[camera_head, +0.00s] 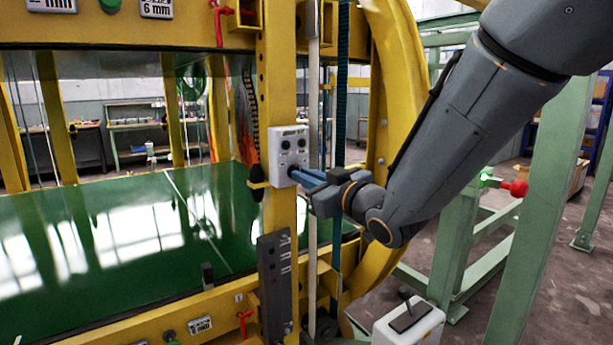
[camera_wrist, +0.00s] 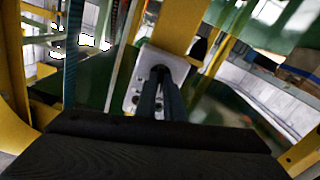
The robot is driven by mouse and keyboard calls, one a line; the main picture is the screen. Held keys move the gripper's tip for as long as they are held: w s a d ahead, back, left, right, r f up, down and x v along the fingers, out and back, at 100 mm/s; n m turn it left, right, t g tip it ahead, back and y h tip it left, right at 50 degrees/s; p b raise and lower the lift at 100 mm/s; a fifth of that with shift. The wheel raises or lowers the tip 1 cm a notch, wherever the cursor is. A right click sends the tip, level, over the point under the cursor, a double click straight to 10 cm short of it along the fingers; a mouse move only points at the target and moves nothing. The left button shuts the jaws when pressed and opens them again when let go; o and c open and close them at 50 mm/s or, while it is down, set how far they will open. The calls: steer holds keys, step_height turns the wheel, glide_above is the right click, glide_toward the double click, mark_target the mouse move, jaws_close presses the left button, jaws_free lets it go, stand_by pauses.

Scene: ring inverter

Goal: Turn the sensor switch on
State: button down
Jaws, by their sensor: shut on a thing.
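A small white switch box (camera_head: 288,143) is mounted on the yellow upright of the machine, with dark round buttons on its upper face. My gripper (camera_head: 300,176) reaches it from the right, and its blue-grey fingers meet the lower part of the box. In the wrist view the box (camera_wrist: 150,62) is straight ahead and the two fingers (camera_wrist: 161,80) lie close together against its face. They are shut on a small part there, which I take to be the switch knob. The fingers hide that part, so its position cannot be read.
The yellow upright (camera_head: 279,95) and curved yellow ring (camera_head: 400,110) stand close around my arm. A green conveyor bed (camera_head: 120,235) lies to the left. A green post with a red knob (camera_head: 517,188) stands to the right.

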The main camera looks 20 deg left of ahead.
steer(key=m+p, duration=0.3)
steer(key=m, duration=0.7)
steer(key=shift+f, duration=0.1)
steer(key=shift+m, duration=0.4)
steer(key=c, duration=1.9)
jaws_free()
steer(key=shift+a, duration=0.1)
steer(key=shift+o, duration=0.2)
steer(key=b+v, duration=0.1)
steer(key=v, duration=0.7)
